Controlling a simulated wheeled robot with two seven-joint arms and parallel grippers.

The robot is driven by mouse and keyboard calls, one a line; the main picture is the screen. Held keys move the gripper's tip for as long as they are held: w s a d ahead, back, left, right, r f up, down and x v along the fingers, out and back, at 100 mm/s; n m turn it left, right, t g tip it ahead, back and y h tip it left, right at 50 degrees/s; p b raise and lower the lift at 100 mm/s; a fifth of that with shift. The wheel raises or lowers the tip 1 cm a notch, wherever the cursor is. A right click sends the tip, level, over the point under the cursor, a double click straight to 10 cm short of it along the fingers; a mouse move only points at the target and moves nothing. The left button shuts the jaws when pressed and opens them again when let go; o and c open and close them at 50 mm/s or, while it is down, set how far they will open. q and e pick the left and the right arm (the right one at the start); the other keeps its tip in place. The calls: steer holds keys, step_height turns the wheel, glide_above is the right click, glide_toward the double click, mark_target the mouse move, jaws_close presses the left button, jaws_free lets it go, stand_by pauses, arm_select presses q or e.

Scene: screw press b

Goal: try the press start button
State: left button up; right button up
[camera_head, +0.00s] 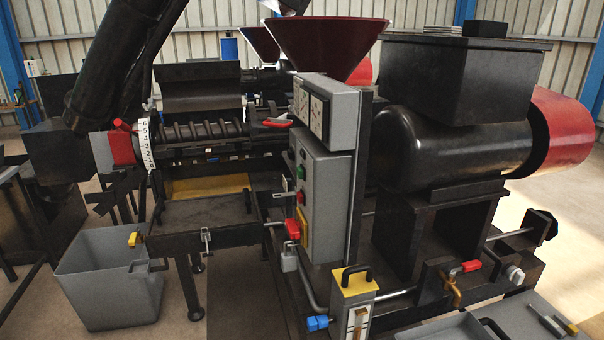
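The press control box (322,200) is a grey upright cabinet near the middle of the view. On its left-hand face sit a small green button (301,171), which looks like the start button, and a red button (300,197) below it. Lower down are a red handle (292,229) on a yellow plate (304,228) and a grey padlock (289,258). A grey gauge box (325,112) sits above the cabinet. I cannot tell whether any button is pressed. I can make out no gripper fingers in the view.
A red hopper (326,45) and a black motor housing (450,145) stand behind and right of the cabinet. The press screw (205,135) lies left, with a grey bin (110,283) below. A yellow-topped box (353,285) stands in front. Dark tubes cross the upper left.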

stand_by(0.4)
arm_select(q)
jaws_close()
stand_by(0.9)
stand_by(0.5)
